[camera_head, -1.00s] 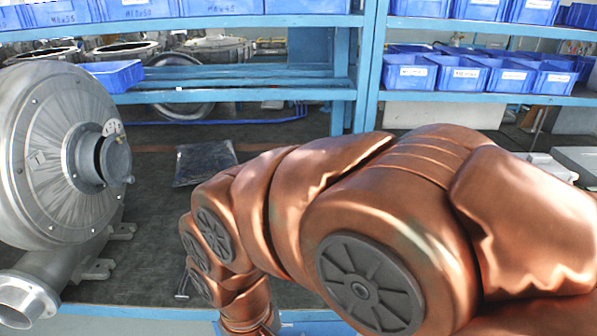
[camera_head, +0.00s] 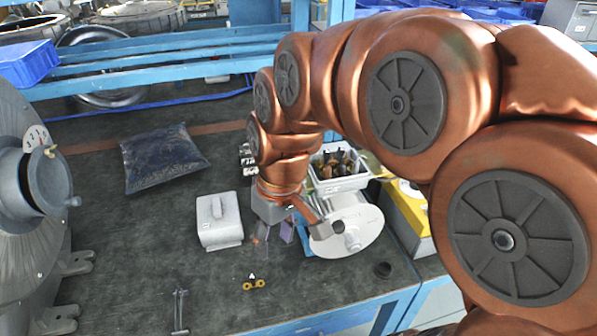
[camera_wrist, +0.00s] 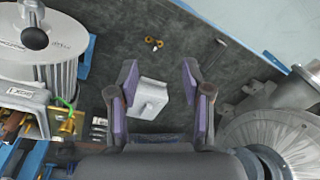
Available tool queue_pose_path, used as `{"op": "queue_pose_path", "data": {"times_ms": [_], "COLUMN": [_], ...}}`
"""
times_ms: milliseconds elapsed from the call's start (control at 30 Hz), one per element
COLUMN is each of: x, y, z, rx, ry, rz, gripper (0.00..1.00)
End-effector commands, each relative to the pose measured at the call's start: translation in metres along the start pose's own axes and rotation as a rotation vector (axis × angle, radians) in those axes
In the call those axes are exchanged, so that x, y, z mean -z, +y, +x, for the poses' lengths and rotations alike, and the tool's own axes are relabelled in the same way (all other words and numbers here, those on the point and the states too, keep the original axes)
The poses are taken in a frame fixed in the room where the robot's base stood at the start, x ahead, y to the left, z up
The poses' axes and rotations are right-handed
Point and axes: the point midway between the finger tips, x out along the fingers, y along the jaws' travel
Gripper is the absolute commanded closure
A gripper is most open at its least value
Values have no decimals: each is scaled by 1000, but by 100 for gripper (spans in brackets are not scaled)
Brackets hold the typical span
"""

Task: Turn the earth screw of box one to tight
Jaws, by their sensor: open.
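A grey open box (camera_head: 340,183) with brown parts inside stands behind my arm in the head view. In the wrist view a box at the left edge (camera_wrist: 22,96) carries a label that seems to start with 1. A green-yellow wire (camera_wrist: 72,118) runs beside it, with a small brass-coloured spot that may be its earth screw; I cannot tell the screw's setting. My gripper (camera_head: 275,231) is open and empty above the bench, to the left of this box. It also shows in the wrist view (camera_wrist: 160,75), its purple-padded fingers spread.
A small pale block with a raised top (camera_head: 219,222) lies below the gripper. A round pale plate (camera_head: 345,232) stands close to the right. Brass parts (camera_head: 254,284), a metal tool (camera_head: 180,311), a dark bag (camera_head: 163,157) and a blower (camera_head: 30,240) are also on the bench.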

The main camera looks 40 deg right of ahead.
Motion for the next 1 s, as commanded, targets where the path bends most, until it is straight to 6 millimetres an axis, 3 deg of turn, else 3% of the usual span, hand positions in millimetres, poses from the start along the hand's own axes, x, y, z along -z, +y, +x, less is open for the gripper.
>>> {"op": "queue_pose_path", "data": {"times_ms": [100, 200, 433, 667, 1000], "x": [37, 57, 76, 80, 93], "y": [42, 78, 141, 156, 157], "z": [-21, -40, -71, -74, -34], "rx": [2, -13, -61, -76, -71], "ry": [108, 187, 302, 326, 321], "rz": [-19, -39, -65, -74, -75], "gripper": [51, 51, 51, 51, 51]}}
